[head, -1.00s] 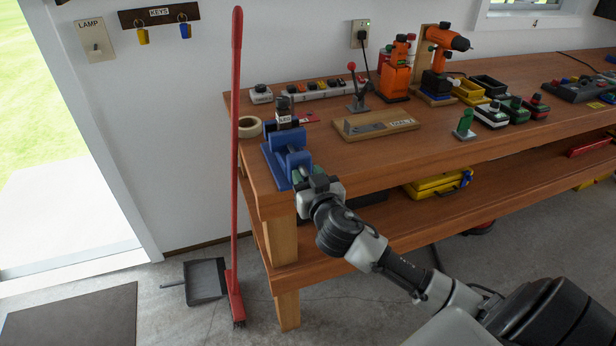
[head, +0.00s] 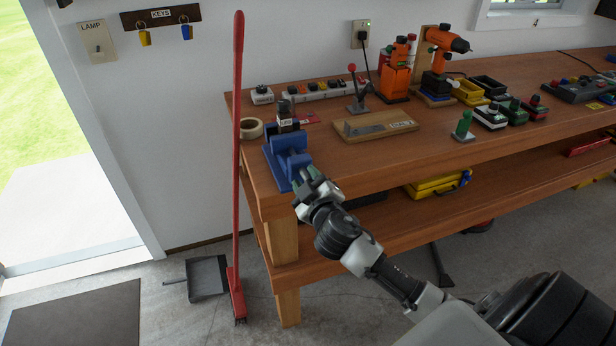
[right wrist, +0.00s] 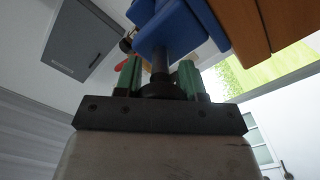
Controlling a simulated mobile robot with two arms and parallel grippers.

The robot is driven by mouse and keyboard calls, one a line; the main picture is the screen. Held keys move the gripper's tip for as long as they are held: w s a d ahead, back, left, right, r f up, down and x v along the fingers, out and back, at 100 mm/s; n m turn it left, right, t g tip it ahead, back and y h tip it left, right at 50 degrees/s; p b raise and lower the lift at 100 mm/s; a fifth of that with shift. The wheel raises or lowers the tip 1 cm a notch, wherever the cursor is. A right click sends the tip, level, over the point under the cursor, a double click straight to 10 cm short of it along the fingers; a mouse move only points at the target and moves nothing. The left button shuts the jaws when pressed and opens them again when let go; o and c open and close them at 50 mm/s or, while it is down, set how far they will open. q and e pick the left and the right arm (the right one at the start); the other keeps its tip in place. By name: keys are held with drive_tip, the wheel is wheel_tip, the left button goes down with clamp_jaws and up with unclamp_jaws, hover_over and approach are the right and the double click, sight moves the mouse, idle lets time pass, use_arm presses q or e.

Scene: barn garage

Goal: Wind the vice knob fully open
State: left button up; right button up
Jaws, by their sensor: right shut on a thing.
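The blue vice (head: 286,160) is fixed at the left front corner of the workbench, with a small dark labelled block (head: 285,122) at its jaws. My right gripper (head: 307,179) is at the front of the vice, its green fingers pointing at it. In the right wrist view the fingers are shut on the dark vice knob (right wrist: 160,90), one on each side, and the screw shaft (right wrist: 161,64) runs from it into the blue vice body (right wrist: 170,27). The knob is hidden by the gripper in the head view. My left gripper is not in view.
A red broom (head: 237,170) stands just left of the vice, beside a dustpan (head: 208,278). A tape roll (head: 250,129) and a wooden board (head: 375,126) lie on the bench (head: 330,170) near the vice. The floor in front of the bench is partly clear.

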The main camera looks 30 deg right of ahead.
drive_tip(key=n+p, duration=0.2)
drive_tip(key=n, duration=0.4)
drive_tip(key=shift+a, duration=0.1)
drive_tip(key=n+p, duration=0.1)
drive_tip(key=n, duration=0.2)
drive_tip(key=shift+f+n, duration=0.1)
drive_tip(key=shift+n, duration=0.3)
drive_tip(key=shift+f+n+p, duration=0.15)
drive_tip(key=shift+n+p, duration=0.45)
drive_tip(key=shift+n, duration=0.8)
drive_tip(key=o, duration=0.8)
drive_tip(key=b+v, duration=0.2)
drive_tip(key=v, duration=0.8)
drive_tip(key=shift+s, duration=0.4)
